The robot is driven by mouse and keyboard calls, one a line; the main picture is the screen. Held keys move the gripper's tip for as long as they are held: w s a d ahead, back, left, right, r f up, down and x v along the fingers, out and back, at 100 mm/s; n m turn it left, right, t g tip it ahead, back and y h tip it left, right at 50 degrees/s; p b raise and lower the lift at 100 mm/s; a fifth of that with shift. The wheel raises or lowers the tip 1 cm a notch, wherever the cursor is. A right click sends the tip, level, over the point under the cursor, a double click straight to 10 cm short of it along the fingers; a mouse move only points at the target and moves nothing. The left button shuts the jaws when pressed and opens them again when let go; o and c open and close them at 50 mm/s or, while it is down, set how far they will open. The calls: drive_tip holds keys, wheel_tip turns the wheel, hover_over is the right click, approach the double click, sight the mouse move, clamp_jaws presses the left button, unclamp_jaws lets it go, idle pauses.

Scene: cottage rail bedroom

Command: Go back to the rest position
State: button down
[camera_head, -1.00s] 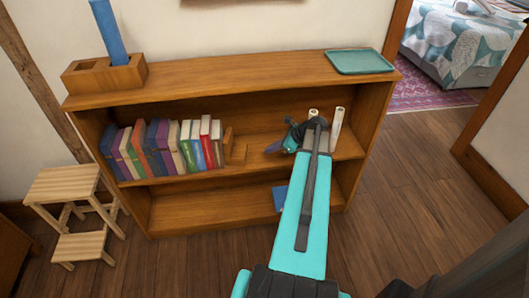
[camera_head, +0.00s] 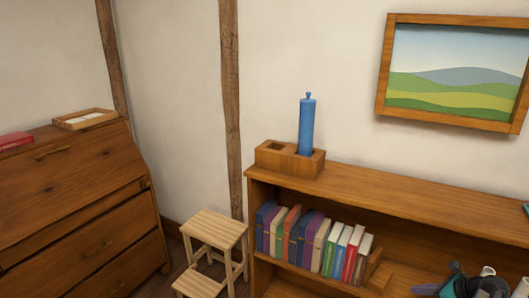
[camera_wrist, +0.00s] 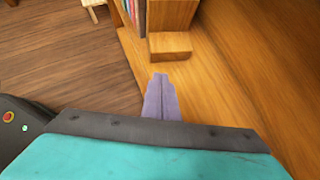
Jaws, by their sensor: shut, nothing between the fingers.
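My gripper (camera_wrist: 161,98) shows in the wrist view with its two purple-grey fingers together and nothing between them. It is over or inside a shelf of the wooden bookcase (camera_wrist: 215,95), near a wooden bookend (camera_wrist: 170,46). In the head view my gripper (camera_head: 426,289) is only partly in view at the bottom right, in front of the bookcase (camera_head: 400,205). The rest of my arm is mostly out of frame there.
Several books (camera_head: 310,240) stand on the shelf against the bookend (camera_head: 375,272). A blue cylinder (camera_head: 307,125) stands in a wooden holder (camera_head: 272,158) on top. A step stool (camera_head: 215,228) and a dresser (camera_head: 75,215) are to the left. A picture (camera_head: 455,75) hangs above.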

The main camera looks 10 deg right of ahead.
drive_tip(key=w+a+f+n+g+y, duration=0.1)
drive_tip(key=w+a+f+n+g, duration=0.2)
drive_tip(key=a, duration=0.8)
drive_tip(key=w+a+f+n+y+p, duration=0.1)
drive_tip(key=w+a+f+y, duration=0.1)
drive_tip(key=a+f, duration=0.65)
drive_tip(key=w+a+f+n+g+y, duration=0.1)
drive_tip(key=w+a+f+g, duration=0.15)
drive_tip(key=a, duration=1.15)
drive_tip(key=s+a+f+n+g+h+p, duration=0.1)
drive_tip(key=s+a+f+n+g, duration=0.2)
drive_tip(key=s+a+f+n, duration=0.45)
drive_tip(key=s+a+f+n+g+h+p, duration=0.1)
drive_tip(key=s+a+f+n+g, duration=0.25)
drive_tip(key=s+a, duration=0.7)
drive_tip(key=s+d+f+n+g+h, duration=0.1)
drive_tip(key=s+d+f+n+h, duration=0.1)
drive_tip(key=s+n+h, duration=0.3)
drive_tip(key=s+n, duration=0.4)
drive_tip(key=n, duration=0.6)
drive_tip(key=shift+d+f+n+g, duration=0.2)
drive_tip(key=shift+f+n+g, duration=0.1)
drive_tip(key=shift+n+g, duration=0.1)
